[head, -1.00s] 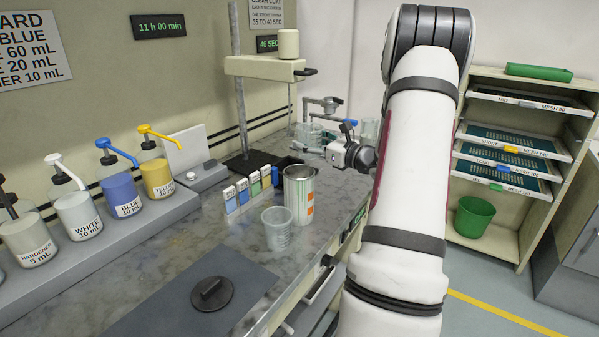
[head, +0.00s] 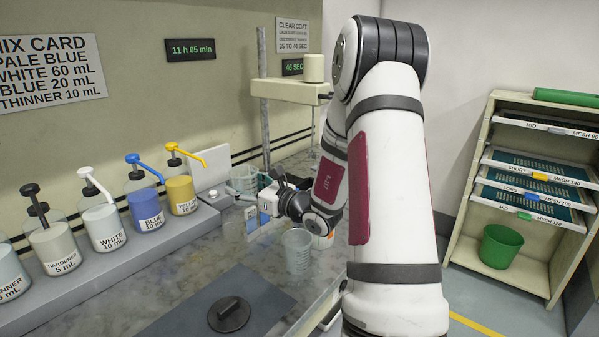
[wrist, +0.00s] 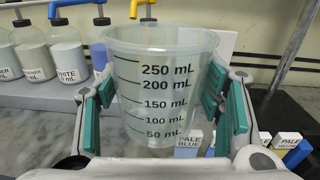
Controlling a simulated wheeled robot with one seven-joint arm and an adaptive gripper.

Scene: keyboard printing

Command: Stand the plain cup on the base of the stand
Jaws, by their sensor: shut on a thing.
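My gripper (head: 258,186) is shut on a clear cup (wrist: 160,95) with black mL marks, its fingers on either side of the cup. The cup is upright and looks empty. It also shows in the head view (head: 242,178), near the pumps and the scale. The stand is a grey post (head: 263,110) with a beige arm (head: 290,92). Its dark base (wrist: 282,112) shows in the wrist view, right of and behind the cup. In the head view the base is mostly hidden. A second clear cup (head: 297,252) stands on the bench.
Pump bottles (head: 145,205) line the back left. Several small labelled boxes (wrist: 187,143) stand below the held cup. My arm mostly hides a can (head: 323,241). A dark lid-like disc (head: 229,314) lies on the front mat.

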